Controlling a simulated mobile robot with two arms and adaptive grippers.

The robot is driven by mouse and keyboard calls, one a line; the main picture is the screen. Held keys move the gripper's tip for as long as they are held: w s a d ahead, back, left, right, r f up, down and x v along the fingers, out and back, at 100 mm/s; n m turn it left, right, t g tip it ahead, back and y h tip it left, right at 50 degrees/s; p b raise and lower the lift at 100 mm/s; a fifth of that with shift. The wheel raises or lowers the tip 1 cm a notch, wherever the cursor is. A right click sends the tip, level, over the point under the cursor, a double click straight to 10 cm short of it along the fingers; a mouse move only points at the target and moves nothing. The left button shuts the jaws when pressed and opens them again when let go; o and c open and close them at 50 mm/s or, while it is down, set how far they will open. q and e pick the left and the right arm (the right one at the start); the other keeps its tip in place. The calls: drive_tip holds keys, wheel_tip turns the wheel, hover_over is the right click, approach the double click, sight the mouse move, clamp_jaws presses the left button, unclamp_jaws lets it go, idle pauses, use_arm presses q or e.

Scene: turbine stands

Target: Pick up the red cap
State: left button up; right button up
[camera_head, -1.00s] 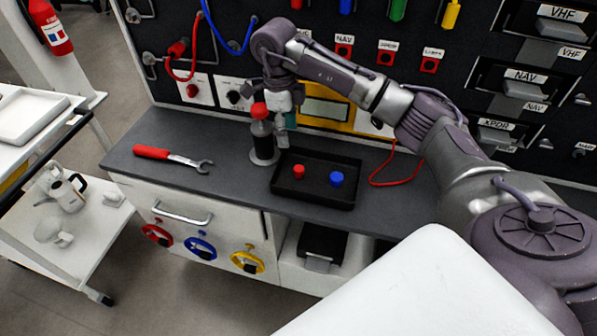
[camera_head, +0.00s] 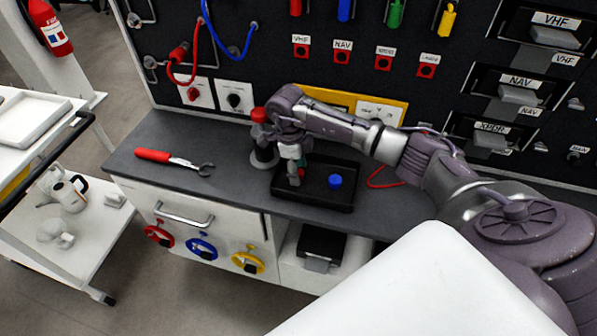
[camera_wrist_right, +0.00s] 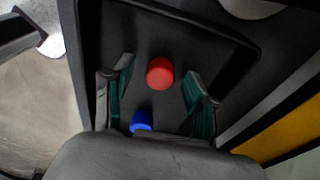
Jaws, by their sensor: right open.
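The red cap (camera_wrist_right: 159,72) stands on the black tray (camera_head: 325,204) on the counter. In the wrist view it lies between the two green-padded fingers of my right gripper (camera_wrist_right: 157,92), slightly toward their tips, with a gap on each side. In the head view my right gripper (camera_head: 295,180) points down over the left part of the tray and hides most of the red cap. The right gripper is open and empty. A blue cap (camera_head: 335,181) stands to the right in the tray and also shows in the wrist view (camera_wrist_right: 142,121). My left gripper is not in view.
A red-handled wrench (camera_head: 172,158) lies on the counter at the left. The panel (camera_head: 300,75) rises behind.

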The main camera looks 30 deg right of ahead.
sight(299, 171)
drive_tip(key=shift+f, duration=0.35)
drive_tip(key=c, duration=0.9)
drive_tip(key=shift+r, duration=0.55)
wheel_tip(299, 171, up, 3)
drive_tip(key=shift+w+f+b, duration=0.1)
drive_tip(key=shift+b, duration=0.4)
drive_tip(key=s+d+r, duration=0.1)
drive_tip(key=s+r, duration=0.1)
drive_tip(key=s, duration=0.1)
drive_tip(key=s+d+r+b, duration=0.1)
drive_tip(key=s+d+r, duration=0.1)
drive_tip(key=s, duration=0.2)
drive_tip(key=s+d+r, duration=0.2)
drive_tip(key=s+r, duration=0.1)
drive_tip(key=s, duration=0.1)
drive_tip(key=shift+o, duration=0.2)
drive_tip(key=shift+w, duration=0.1)
